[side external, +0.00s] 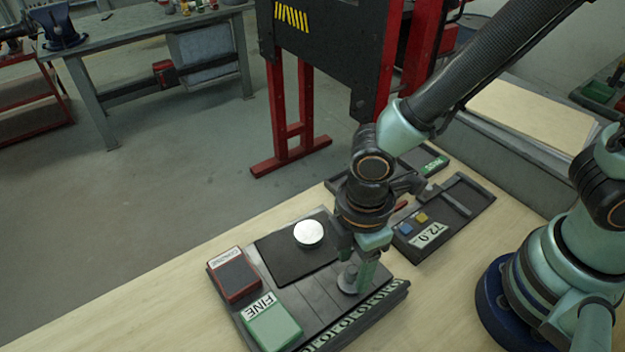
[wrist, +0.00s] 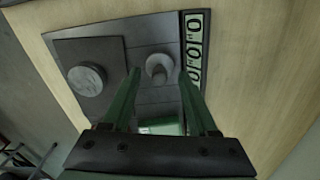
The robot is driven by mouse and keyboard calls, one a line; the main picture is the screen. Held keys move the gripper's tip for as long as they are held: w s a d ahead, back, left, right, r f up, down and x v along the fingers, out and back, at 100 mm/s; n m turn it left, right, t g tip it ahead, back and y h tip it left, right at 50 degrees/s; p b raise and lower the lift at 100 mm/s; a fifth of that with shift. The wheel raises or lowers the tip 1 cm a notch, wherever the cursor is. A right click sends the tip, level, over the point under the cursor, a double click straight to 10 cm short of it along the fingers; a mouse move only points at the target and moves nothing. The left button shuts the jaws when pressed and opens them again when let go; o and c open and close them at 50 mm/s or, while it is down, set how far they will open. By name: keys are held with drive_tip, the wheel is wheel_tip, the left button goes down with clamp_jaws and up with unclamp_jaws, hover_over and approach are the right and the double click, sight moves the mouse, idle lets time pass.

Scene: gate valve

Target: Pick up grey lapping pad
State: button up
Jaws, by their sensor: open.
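The grey lapping pad (side external: 349,284) appears to be the small round grey piece with an upright knob, standing on the dark grey plate (side external: 315,300). In the wrist view, the pad (wrist: 157,66) shows between my two green fingers. My gripper (side external: 358,268) points down over the pad, with its fingers apart on either side of the knob. In the wrist view, my gripper (wrist: 160,73) is open, with gaps beside the knob. The side view partly hides the pad behind a finger, so I cannot tell whether they touch.
A silver disc (side external: 309,233) lies on a black mat (side external: 275,245) beside the pad. A red-edged COARSE block (side external: 234,274) and a green FINE block (side external: 271,320) sit at the plate's left end. A dark tray (side external: 460,205) lies behind. Bare wooden table (side external: 425,315) is at front right.

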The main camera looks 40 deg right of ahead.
sight(352, 268)
drive_tip(key=shift+f, duration=0.85)
clamp_jaws()
drive_tip(key=shift+r, duration=0.1)
wheel_tip(352, 268, up, 20)
drive_tip(key=c, duration=0.9)
unclamp_jaws()
clamp_jaws()
